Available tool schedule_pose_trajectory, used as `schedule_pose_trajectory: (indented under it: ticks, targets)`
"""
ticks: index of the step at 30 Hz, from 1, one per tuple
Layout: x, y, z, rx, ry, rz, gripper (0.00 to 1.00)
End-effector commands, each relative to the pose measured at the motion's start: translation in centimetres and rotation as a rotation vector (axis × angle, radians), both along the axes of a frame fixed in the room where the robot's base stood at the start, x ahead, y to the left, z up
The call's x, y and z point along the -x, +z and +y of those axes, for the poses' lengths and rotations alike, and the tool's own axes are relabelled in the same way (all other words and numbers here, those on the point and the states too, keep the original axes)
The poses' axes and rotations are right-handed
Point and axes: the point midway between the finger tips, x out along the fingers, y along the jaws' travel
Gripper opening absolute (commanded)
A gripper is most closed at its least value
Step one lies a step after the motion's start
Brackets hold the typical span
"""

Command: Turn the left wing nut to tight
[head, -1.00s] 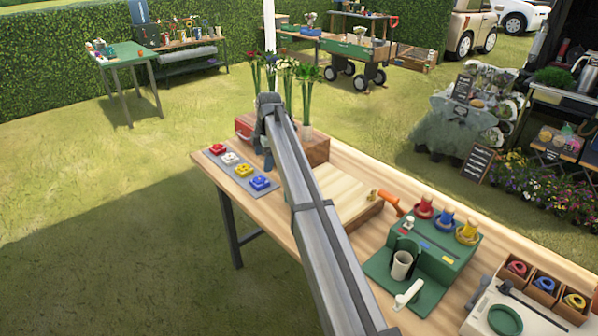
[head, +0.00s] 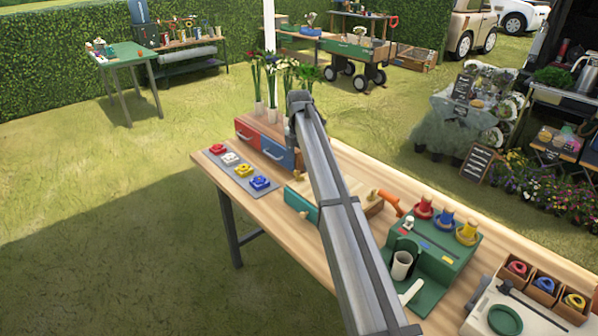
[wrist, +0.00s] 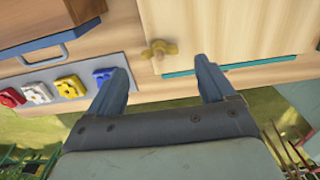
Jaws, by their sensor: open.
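A brass-coloured wing nut (wrist: 158,50) sits near the left end of a pale wooden board (wrist: 225,30) in the wrist view. A teal edge (wrist: 250,66) shows along the board's near side. My gripper (wrist: 160,72) is open and empty. The wing nut appears between and just beyond its fingertips; I see no contact. In the head view my arm covers the middle of the board (head: 352,186) and hides my fingers. A second brass-coloured fitting (head: 374,194) shows at the board's right end, beside an orange handle (head: 390,202).
Red, white, yellow and blue knobs (head: 245,170) line a grey strip at the table's left. Red and blue drawers (head: 247,135) stand behind, with flowers above. A green stand (head: 440,255) with coloured pots is to the right. Bare tabletop (head: 222,176) shows along the left edge.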

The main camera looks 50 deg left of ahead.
Motion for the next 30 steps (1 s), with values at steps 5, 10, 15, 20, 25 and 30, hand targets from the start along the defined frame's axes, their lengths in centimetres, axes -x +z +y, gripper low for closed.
schedule_pose_trajectory:
  ticks: [5, 10, 15, 20, 25, 30]
  targets:
    - [0.0, -2.8, 0.0, 0.0, 0.0, 0.0, 0.83]
    - [0.0, -4.4, 0.0, -0.001, 0.0, 0.0, 0.83]
    - [0.0, -5.2, 0.0, -0.001, 0.0, 0.0, 0.83]
    - [0.0, -5.3, 0.0, -0.001, 0.0, 0.0, 0.83]
    - [0.0, -5.3, 0.0, -0.001, 0.0, 0.0, 0.79]
    - [0.0, -5.3, 0.0, -0.001, 0.0, 0.0, 0.63]
